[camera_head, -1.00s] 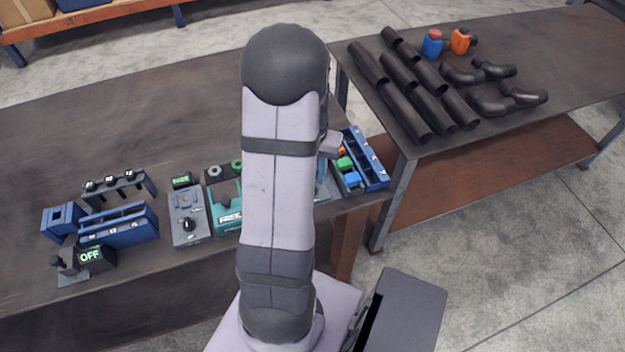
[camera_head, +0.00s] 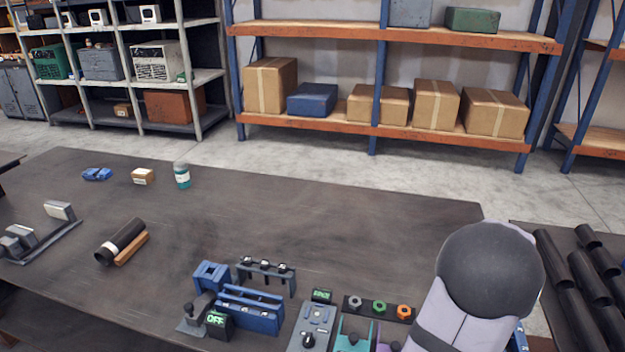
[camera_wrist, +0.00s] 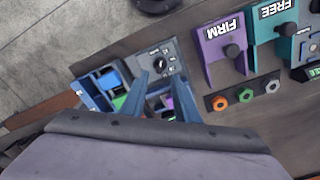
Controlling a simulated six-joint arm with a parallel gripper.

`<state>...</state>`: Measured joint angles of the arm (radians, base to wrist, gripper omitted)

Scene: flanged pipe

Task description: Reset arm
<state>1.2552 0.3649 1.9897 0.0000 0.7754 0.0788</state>
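My gripper (camera_wrist: 163,88) shows in the wrist view with its two blue fingers apart and nothing visible between the tips. It hangs above the blue bin (camera_wrist: 92,97) with coloured blocks and a grey dial box (camera_wrist: 160,62). How high it is above them I cannot tell. In the head view only my rounded grey arm joint and a pale link show at the lower right; the gripper is outside that view.
A dark pipe (camera_head: 120,241) lies on the workbench (camera_head: 300,215) beside an orange-brown block. A blue holder (camera_head: 250,308) and an OFF box (camera_head: 217,322) stand at the front. Purple FIRM (camera_wrist: 222,50) and teal FREE (camera_wrist: 272,30) fixtures are near the gripper. The bench's back middle is clear.

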